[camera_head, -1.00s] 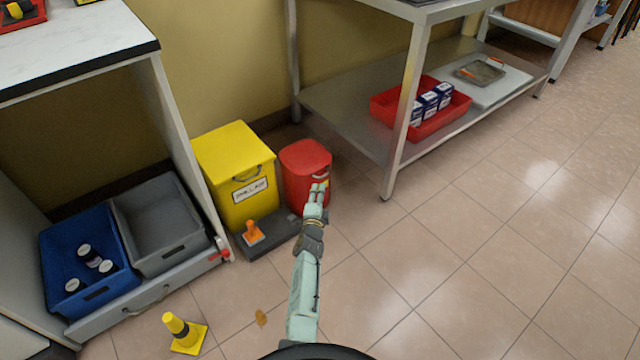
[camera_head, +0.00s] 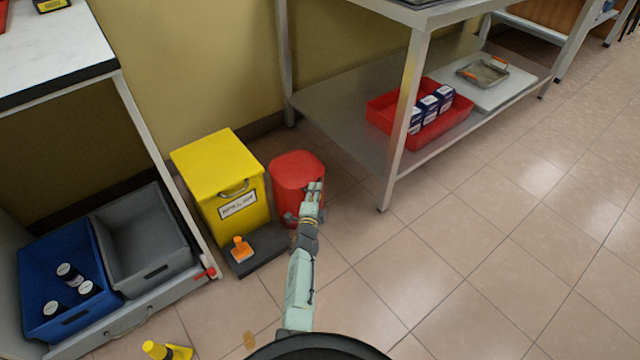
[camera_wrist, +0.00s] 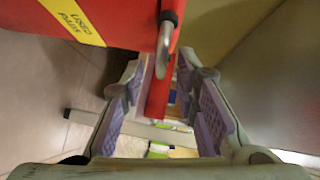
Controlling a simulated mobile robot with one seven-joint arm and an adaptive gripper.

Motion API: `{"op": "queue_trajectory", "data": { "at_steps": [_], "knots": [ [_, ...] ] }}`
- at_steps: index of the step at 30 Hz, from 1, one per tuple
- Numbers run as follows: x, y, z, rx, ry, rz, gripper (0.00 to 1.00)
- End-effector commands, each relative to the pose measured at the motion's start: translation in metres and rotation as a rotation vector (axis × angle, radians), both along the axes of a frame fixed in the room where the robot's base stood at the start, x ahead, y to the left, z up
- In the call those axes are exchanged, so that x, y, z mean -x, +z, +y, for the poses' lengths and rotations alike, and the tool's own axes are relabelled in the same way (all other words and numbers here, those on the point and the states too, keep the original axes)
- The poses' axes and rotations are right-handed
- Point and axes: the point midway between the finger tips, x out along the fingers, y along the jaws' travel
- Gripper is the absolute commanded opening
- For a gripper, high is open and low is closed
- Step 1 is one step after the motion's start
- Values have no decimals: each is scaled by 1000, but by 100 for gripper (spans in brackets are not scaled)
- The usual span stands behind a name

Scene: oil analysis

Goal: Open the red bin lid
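The red bin (camera_head: 286,203) stands on the floor beside the yellow bin, and its red lid (camera_head: 297,166) looks closed. My gripper (camera_head: 315,187) is at the bin's front right side, close to the lid's edge. In the wrist view the red bin (camera_wrist: 95,18) fills the upper left, with a yellow label (camera_wrist: 73,18) on it. A grey metal handle (camera_wrist: 163,50) sticks out from the red part. My gripper is open there, and a narrow red strip (camera_wrist: 158,95) shows between its purple-padded fingers. I cannot tell whether any finger touches it.
The yellow bin (camera_head: 213,174) stands left of the red bin, with an orange-handled item (camera_head: 241,248) in front. A metal table (camera_head: 407,115) with a low shelf stands to the right. A yellow cone (camera_head: 165,350) is at the lower left. The tiled floor at right is clear.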

Motion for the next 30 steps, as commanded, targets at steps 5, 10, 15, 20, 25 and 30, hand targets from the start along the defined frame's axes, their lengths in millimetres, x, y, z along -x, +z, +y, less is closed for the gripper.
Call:
{"op": "queue_trajectory", "data": {
  "at_steps": [5, 10, 15, 20, 25, 30],
  "knots": [
    [1, -2, 2, 0, 1, 1, 28],
    [1, -2, 2, 0, 1, 1, 28],
    [1, -2, 2, 0, 1, 0, 20],
    [1, -2, 2, 0, 1, 0, 9],
    [1, -2, 2, 0, 1, 1, 0],
    [1, -2, 2, 1, 1, 1, 0]
  ]
}}
